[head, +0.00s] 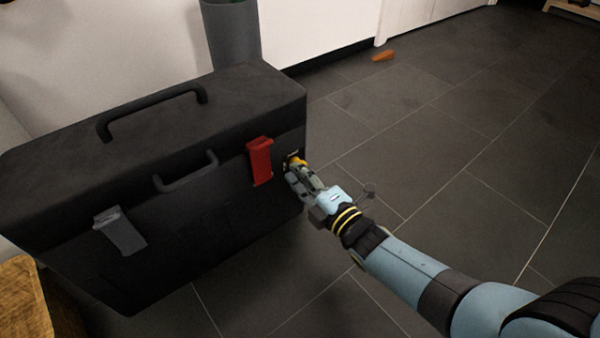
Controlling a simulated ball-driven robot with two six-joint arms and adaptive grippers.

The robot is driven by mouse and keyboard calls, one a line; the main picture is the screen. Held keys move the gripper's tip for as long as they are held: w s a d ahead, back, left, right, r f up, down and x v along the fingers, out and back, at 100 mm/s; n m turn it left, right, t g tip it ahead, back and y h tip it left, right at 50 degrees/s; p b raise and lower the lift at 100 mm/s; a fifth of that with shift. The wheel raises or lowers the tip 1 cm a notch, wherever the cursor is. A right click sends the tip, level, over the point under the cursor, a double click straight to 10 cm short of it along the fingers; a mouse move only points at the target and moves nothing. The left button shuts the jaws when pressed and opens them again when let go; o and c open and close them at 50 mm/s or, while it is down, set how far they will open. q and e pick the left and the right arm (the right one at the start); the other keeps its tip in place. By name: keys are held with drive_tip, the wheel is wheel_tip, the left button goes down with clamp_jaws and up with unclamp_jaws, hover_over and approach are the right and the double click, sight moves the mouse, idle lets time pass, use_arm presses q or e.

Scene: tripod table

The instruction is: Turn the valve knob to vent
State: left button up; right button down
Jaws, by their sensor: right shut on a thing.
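A large dark case (215,225) with handles stands at the left of the head view. A small yellow valve knob (295,160) is at the right end of its front side, just right of a red latch (260,161). My right gripper (296,170) reaches in from the lower right and is shut on the knob. The fingers cover part of the knob, so I cannot tell which way it is turned, and no vent mark is legible. My left gripper is not in view.
A grey latch (120,231) sits on the case's front left. A grey bin (232,35) stands behind the case by the white wall. A wooden piece (22,300) is at the lower left. An orange object (383,57) lies on the otherwise open tiled floor.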

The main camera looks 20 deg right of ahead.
drive_tip(key=shift+f, duration=0.1)
idle(0.5)
drive_tip(key=c, duration=1.4)
unclamp_jaws()
drive_tip(key=shift+c, duration=0.2)
drive_tip(key=shift+s, duration=0.1)
drive_tip(key=v, duration=1.2)
